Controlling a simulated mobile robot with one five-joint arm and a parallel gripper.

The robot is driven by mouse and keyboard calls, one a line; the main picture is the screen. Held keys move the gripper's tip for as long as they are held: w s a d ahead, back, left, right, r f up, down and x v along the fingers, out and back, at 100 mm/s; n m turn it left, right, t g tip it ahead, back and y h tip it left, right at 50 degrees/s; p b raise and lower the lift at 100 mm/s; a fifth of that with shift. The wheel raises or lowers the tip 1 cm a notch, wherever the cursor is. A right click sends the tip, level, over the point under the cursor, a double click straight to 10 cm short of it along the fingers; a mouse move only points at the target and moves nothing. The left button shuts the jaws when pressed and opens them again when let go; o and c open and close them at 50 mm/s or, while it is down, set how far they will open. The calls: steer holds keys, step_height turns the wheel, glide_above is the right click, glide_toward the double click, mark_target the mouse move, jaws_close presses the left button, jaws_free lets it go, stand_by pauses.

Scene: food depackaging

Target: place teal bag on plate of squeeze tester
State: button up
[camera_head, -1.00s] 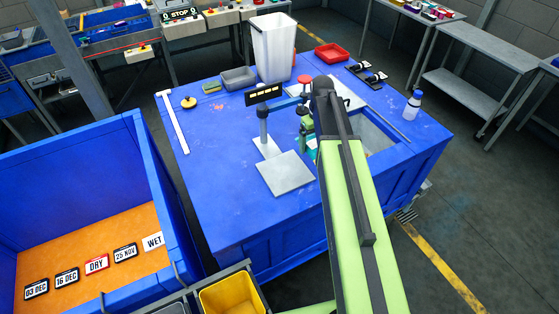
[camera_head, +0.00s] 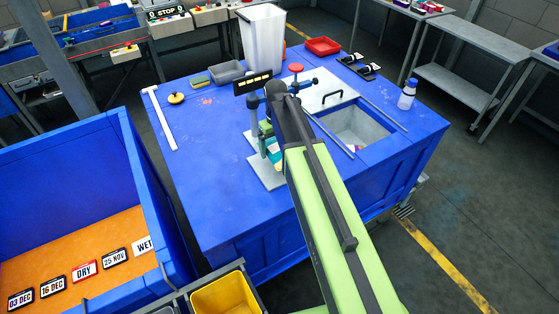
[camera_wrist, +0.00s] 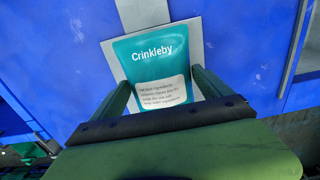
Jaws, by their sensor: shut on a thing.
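The teal bag (camera_wrist: 155,55), labelled "Crinkleby", is between the two green fingers of my gripper (camera_wrist: 158,92) in the wrist view. My gripper is shut on it. In the head view the bag (camera_head: 272,146) shows as a small teal patch beside my arm. The squeeze tester (camera_head: 255,120) has a grey post, a dark display and a flat grey plate (camera_head: 266,178). The bag is over the plate, and the plate's pale surface (camera_wrist: 195,50) shows behind it in the wrist view. I cannot tell whether bag and plate touch. My arm hides part of the tester.
A white bin (camera_head: 263,45), a grey tray (camera_head: 227,72) and a red tray (camera_head: 323,46) stand at the back of the blue table. An open basin (camera_head: 360,128) and a bottle (camera_head: 407,95) are at the right. The table's left front is clear.

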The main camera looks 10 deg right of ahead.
mark_target(275, 155)
steer(key=shift+w+a+f, duration=0.1)
steer(key=shift+a+f, duration=0.05)
steer(key=shift+a, duration=0.1)
step_height(275, 155, down, 4)
steer(key=b, duration=0.4)
steer(key=shift+f, duration=0.2)
steer(key=shift+r, duration=0.25)
steer(key=shift+f, duration=0.25)
steer(key=o, duration=1.4)
steer(key=shift+r, duration=0.1)
